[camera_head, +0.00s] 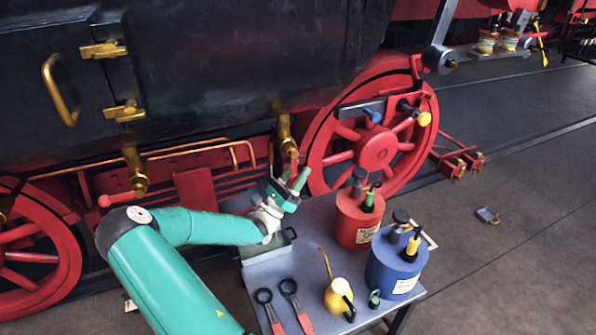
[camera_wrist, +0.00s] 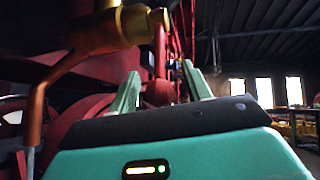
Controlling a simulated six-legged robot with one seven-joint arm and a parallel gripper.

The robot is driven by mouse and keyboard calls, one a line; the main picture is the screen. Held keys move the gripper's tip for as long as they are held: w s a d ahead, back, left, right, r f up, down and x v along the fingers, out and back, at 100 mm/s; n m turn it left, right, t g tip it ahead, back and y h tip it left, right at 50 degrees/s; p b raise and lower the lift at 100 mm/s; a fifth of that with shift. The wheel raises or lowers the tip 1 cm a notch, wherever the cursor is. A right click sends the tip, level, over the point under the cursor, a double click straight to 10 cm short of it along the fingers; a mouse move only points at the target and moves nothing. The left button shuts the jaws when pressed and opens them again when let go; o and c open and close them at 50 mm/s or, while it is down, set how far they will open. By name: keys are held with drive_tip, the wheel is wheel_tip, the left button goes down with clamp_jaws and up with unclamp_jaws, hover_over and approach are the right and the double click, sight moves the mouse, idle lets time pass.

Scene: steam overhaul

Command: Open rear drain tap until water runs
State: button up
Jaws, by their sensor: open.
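Two brass drain taps are under the black cylinder in the head view. The left tap (camera_head: 136,172) has a red lever (camera_head: 118,198) pointing sideways to the left. The right tap (camera_head: 284,132) is just above my gripper (camera_head: 292,177); I cannot tell which is the rear one. In the wrist view a brass tap (camera_wrist: 108,30) fills the upper left, with a red lever (camera_wrist: 160,52) hanging down beyond my green fingers. My gripper (camera_wrist: 163,82) is open, its fingers either side of the lever's line of sight; contact cannot be told. No running water shows.
A grey work table (camera_head: 300,240) stands below my gripper, bearing a red can (camera_head: 358,222), a blue can (camera_head: 393,268), a yellow oiler (camera_head: 338,297) and two spanners (camera_head: 289,288). A red spoked wheel (camera_head: 375,153) is close right. Copper pipes (camera_head: 200,147) run behind my arm.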

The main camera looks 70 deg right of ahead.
drive_tip(key=v, duration=1.3)
drive_tip(key=shift+a, duration=0.15)
